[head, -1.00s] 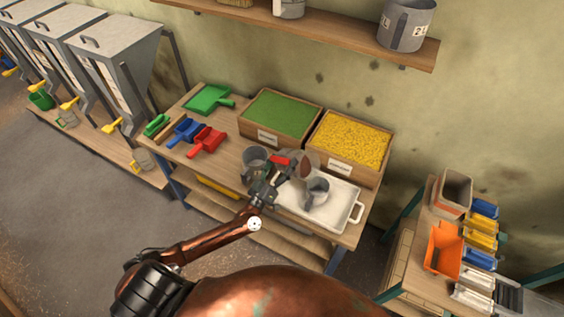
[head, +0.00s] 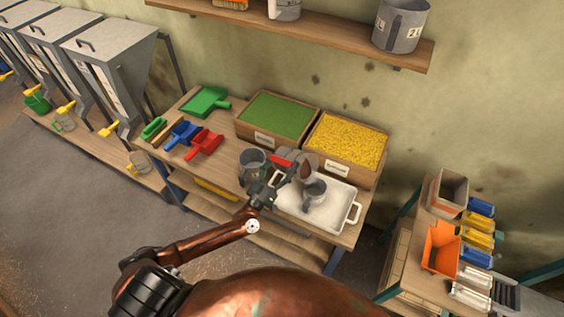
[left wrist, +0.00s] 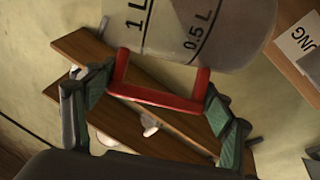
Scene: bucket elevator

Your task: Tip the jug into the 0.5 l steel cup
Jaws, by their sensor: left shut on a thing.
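A clear jug (left wrist: 215,30) with 1 L and 0.5 L marks and a red handle (left wrist: 160,97) fills the top of the left wrist view. My left gripper (head: 287,181) is shut on this handle and holds the jug above the white tray (head: 342,218). In the head view the jug (head: 306,160) appears tilted toward the right, with something brown visible at it. A small grey steel cup (head: 315,191) stands on the tray, just below and right of the jug. A larger grey steel cup (head: 251,167) stands left of the gripper. My right gripper is not in view.
Boxes of green (head: 277,115) and yellow (head: 345,143) grains stand behind the tray. Green, blue and red scoops (head: 204,143) lie on the table's left. A side table at right holds an orange container (head: 440,248). A shelf (head: 300,32) is above.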

